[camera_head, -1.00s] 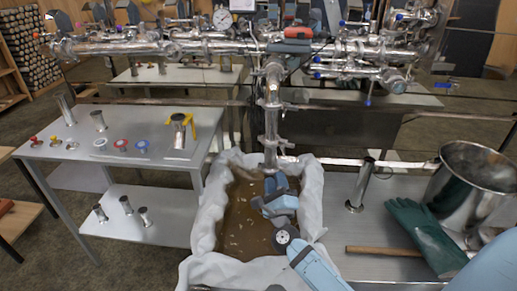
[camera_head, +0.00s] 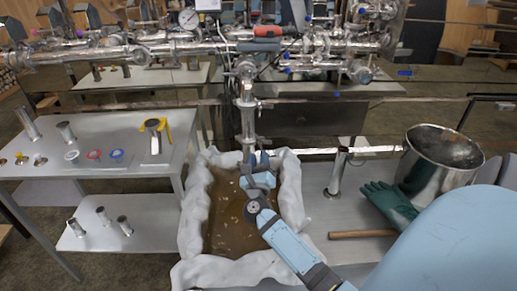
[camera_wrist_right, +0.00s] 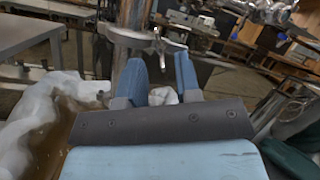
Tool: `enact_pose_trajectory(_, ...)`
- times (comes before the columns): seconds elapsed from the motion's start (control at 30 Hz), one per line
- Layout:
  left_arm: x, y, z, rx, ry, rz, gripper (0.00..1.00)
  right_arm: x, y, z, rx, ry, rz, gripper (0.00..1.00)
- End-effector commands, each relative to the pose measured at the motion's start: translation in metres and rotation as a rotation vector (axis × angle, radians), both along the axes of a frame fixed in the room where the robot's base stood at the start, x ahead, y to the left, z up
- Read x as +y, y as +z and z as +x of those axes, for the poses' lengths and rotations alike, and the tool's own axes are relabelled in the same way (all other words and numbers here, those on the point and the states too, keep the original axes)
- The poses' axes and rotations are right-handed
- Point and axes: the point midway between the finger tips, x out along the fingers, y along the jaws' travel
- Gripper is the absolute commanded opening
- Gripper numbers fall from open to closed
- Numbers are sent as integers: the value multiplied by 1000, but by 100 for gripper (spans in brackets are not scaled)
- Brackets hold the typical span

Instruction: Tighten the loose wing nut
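A polished vertical steel pipe (camera_head: 247,122) comes down from the pipework over the lined basin. In the right wrist view its lower end carries a ring clamp (camera_wrist_right: 128,35). A small metal piece (camera_wrist_right: 160,42) at the clamp's side looks like the wing nut; its tightness cannot be told. In the head view the nut is too small to make out. My right gripper (camera_head: 256,161) is at the pipe's lower end, over the basin. Its two blue fingers (camera_wrist_right: 160,75) are apart with nothing gripped, and the nut-like piece shows just beyond the gap between them. My left gripper is not in view.
The basin (camera_head: 192,220) has a white cloth lining and brown liquid. On the right stand a short steel tube (camera_head: 338,174), a wooden-handled tool (camera_head: 362,234), green gloves (camera_head: 390,206) and a steel pot (camera_head: 437,160). A side table (camera_head: 110,170) with small fittings stands left.

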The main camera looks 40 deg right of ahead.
Motion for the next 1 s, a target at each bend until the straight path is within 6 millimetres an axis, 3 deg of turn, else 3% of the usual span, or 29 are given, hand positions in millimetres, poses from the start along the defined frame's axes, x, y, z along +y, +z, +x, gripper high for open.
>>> enact_pose_trajectory(0.2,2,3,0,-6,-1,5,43,-17,10,18,1,1,-1,31)
enact_pose_trajectory(0.57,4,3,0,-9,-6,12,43,-21,10,21,2,1,0,31)
enact_pose_trajectory(0.73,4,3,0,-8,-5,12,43,-21,11,21,2,1,0,0)
enact_pose_trajectory(1.0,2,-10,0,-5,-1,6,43,-20,6,22,-31,1,22,0)
